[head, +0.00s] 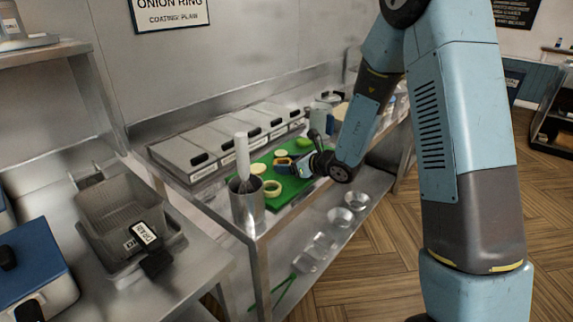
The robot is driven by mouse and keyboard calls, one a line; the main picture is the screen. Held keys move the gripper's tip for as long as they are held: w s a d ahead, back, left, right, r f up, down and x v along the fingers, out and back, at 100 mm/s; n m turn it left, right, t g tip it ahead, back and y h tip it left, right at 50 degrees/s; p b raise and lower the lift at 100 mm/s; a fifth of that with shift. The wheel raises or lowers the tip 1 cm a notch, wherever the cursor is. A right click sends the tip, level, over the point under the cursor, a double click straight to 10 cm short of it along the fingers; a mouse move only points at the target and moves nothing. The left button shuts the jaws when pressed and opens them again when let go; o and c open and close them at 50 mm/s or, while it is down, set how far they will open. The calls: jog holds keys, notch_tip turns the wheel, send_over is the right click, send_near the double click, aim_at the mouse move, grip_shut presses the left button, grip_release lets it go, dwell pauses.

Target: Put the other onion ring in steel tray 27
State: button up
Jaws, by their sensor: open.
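A green board (299,186) lies on the steel counter. An orange-brown piece shows at the fingertips, too small to identify. I cannot pick out steel tray 27; no such number is readable.
A steel pot (246,205) with a whisk stands at the counter's front left corner. Lidded steel containers (222,146) line the back. A fryer basket (121,207) stands at left. Clear containers (319,247) and bowls sit on the lower shelf. The wooden floor at right is open.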

jog(key=v, duration=1.2)
jog(key=shift+a+r, duration=0.1)
jog(key=shift+r, duration=0.05)
jog(key=shift+s+r, duration=0.1)
